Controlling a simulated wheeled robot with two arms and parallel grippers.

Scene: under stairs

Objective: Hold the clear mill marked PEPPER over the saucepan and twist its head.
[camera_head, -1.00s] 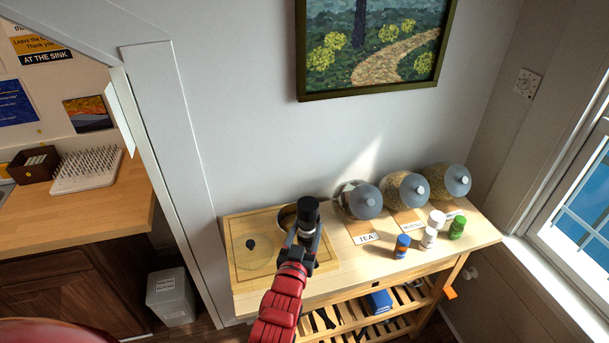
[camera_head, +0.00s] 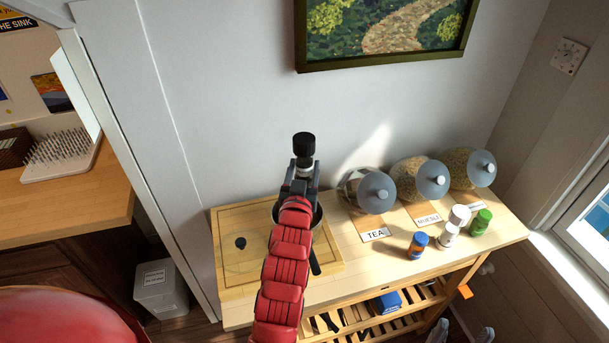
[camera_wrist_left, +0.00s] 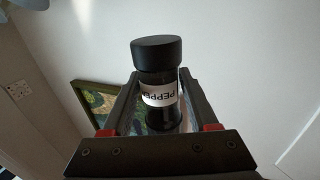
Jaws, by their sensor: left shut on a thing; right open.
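The clear mill marked PEPPER (camera_head: 303,160) has a black head and a white label. My left gripper (camera_head: 301,180) is shut on its lower body, and the mill is upright, head up. The mill and its label also show in the left wrist view (camera_wrist_left: 159,95). The saucepan (camera_head: 318,221) is on the wooden board, largely hidden behind my left gripper and forearm; its dark handle points toward me. In the head view the mill appears above and beyond the pan. My right gripper (camera_head: 463,332) barely shows at the bottom edge, its fingertips apart and empty.
A clear lid with a black knob (camera_head: 240,243) lies on the board (camera_head: 228,285), left of the pan. Jars marked TEA (camera_head: 362,191) and MUESLI (camera_head: 415,179) stand right, with several small shakers (camera_head: 418,245) in front. The trolley top's front right is clear.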

